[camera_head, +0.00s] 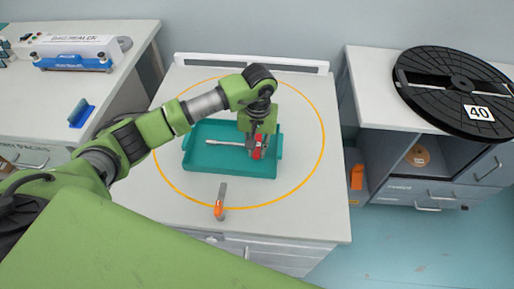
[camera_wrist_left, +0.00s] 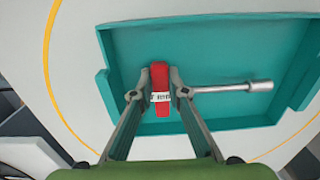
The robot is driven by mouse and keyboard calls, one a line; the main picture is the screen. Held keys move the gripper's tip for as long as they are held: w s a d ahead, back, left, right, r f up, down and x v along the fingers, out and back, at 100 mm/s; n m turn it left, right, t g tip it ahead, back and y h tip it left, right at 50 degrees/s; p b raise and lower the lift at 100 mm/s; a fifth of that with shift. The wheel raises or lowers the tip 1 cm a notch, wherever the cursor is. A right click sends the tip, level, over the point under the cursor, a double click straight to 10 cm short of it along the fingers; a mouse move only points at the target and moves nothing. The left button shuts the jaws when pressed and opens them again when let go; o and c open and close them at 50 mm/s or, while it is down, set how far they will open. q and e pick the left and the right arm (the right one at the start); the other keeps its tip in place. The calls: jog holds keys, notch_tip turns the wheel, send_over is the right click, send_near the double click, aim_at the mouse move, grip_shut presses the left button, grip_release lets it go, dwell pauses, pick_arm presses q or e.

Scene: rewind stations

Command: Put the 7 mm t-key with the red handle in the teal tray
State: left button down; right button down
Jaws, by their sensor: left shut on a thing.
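The t-key has a red handle (camera_wrist_left: 160,88) with a white label and a silver shaft (camera_wrist_left: 232,87) ending in a socket. My left gripper (camera_wrist_left: 160,96) is shut on the red handle, with one finger on each side. In the head view the left gripper (camera_head: 256,150) is over the right part of the teal tray (camera_head: 205,165), and the silver shaft (camera_head: 226,143) points left. The key is over the tray's inside; I cannot tell whether it touches the floor. The label is too small to read surely. My right gripper is not in view.
A side counter at left holds a blue-and-white sealer (camera_head: 75,55). A black reel (camera_head: 455,90) marked 40 lies on the right cabinet. The table's right side is clear.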

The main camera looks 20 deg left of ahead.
pick_arm(q)
jog(key=shift+f, duration=0.5)
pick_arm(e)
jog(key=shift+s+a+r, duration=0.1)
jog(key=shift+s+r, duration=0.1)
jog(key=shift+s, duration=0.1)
pick_arm(q)
jog(key=shift+f, duration=0.1)
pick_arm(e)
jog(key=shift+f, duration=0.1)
pick_arm(q)
jog(key=shift+f+b, duration=0.3)
jog(key=shift+b, duration=0.25)
jog(key=c, duration=2)
grip_release()
jog(key=shift+s, duration=0.1)
jog(key=shift+o, duration=0.2)
jog(key=shift+f, duration=0.15)
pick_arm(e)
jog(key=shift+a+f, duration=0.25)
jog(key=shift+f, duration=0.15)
